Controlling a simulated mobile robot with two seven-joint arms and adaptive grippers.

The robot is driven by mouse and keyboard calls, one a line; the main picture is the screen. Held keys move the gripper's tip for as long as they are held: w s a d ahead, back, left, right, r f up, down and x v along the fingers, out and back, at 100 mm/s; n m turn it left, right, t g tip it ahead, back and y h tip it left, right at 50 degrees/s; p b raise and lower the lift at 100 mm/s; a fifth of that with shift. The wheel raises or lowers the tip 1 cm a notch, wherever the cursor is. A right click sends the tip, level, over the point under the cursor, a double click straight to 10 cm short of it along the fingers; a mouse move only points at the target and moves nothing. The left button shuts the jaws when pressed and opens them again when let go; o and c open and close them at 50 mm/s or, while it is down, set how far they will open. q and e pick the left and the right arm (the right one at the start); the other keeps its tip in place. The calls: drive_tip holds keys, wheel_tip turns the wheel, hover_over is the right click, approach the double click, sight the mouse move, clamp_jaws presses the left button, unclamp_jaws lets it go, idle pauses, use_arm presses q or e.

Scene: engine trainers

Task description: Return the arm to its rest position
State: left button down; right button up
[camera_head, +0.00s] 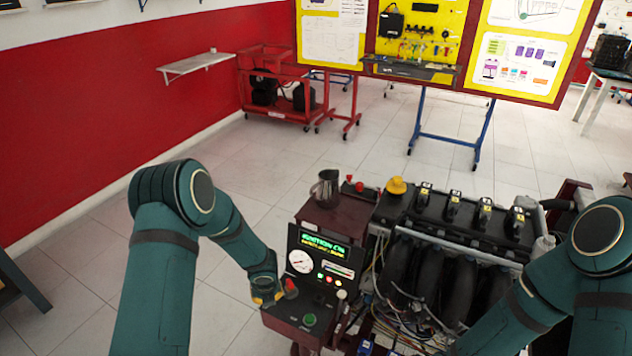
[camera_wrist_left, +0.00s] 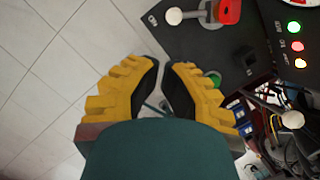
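My left arm (camera_head: 165,270) comes in from the left and reaches down to the engine trainer's control panel (camera_head: 283,312). My left gripper (camera_head: 268,300), with yellow fingers, is at the panel's left edge, close to a red knob (camera_head: 291,288). In the left wrist view the gripper (camera_wrist_left: 163,64) has a narrow gap between its fingertips and nothing between them. The red knob (camera_wrist_left: 229,11) is ahead of it, and a green button (camera_wrist_left: 214,77) is partly hidden by the right finger. My right arm (camera_head: 570,285) crosses the lower right; its gripper is out of view.
The engine (camera_head: 450,245) with hoses and wires fills the space right of the panel. A metal jug (camera_head: 326,188) stands on the trainer behind the display (camera_head: 322,255). Open tiled floor (camera_head: 235,320) lies left of the panel. A red cart (camera_head: 285,100) stands far back.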

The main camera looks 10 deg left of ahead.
use_arm(q)
drive_tip(key=s+d+n+h, duration=0.1)
drive_tip(key=s+d+n, duration=0.3)
drive_tip(key=n, duration=0.6)
drive_tip(key=s+d+r+n+h, duration=0.1)
drive_tip(key=s+d+n+h, duration=0.1)
drive_tip(key=s+d+n, duration=0.3)
drive_tip(key=s+d+r+n+h, duration=0.1)
drive_tip(key=s+d+n, duration=0.4)
drive_tip(key=s+n, duration=0.5)
drive_tip(key=n+h, duration=0.1)
drive_tip(key=n, duration=0.6)
drive_tip(key=shift+s+d, duration=0.2)
drive_tip(key=shift+d, duration=0.05)
